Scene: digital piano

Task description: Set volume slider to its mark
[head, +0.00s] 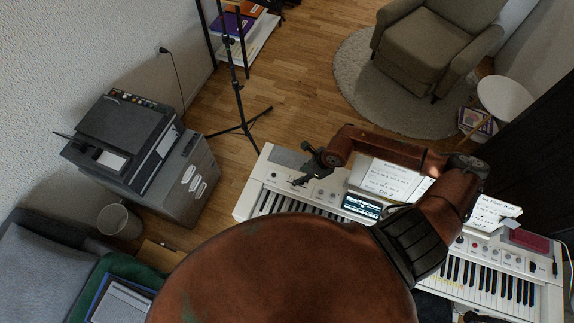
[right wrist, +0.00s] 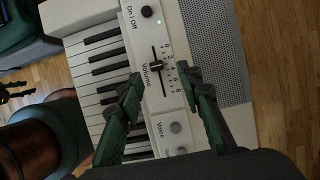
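The white digital piano (head: 265,177) carries a volume slider in its left end panel. A distinct target mark is too small to tell. My right gripper (head: 303,180) is over the left end of the piano. In the right wrist view its two green-black fingers (right wrist: 163,82) are spread apart and empty, one on each side of the slider area.
The speaker grille (right wrist: 211,45) is beside the scale. A display (head: 361,206) and music sheets (head: 388,180) are farther right. A black stand (head: 241,112) is behind the piano.

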